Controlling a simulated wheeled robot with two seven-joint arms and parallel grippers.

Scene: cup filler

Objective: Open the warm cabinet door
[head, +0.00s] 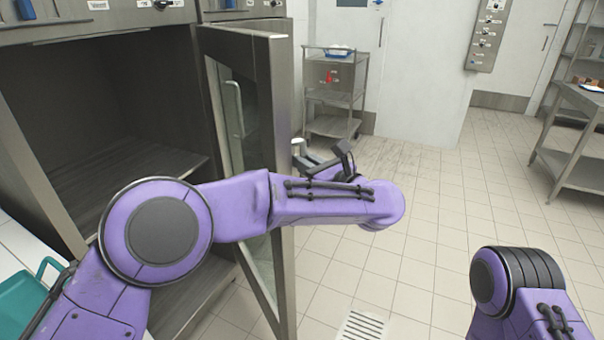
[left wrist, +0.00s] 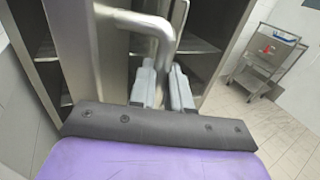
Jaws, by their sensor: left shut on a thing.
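The warm cabinet (head: 110,110) stands at the left in the head view, its dark shelved interior exposed. Its metal-framed glass door (head: 282,90) stands open, swung out from the front. In the left wrist view, the curved metal door handle (left wrist: 150,24) runs down between the fingers of my left gripper (left wrist: 165,88), which is shut on it. In the head view my left arm crosses in front of the door, and the left gripper (head: 301,150) shows only in part beyond the door edge. My right gripper is out of view; only its arm shows.
A metal trolley (head: 335,88) stands at the back, past the door. A steel shelf table (head: 575,145) is at the right. A teal container (head: 22,298) is at the lower left. A floor drain (head: 362,327) lies in open tiled floor at the middle.

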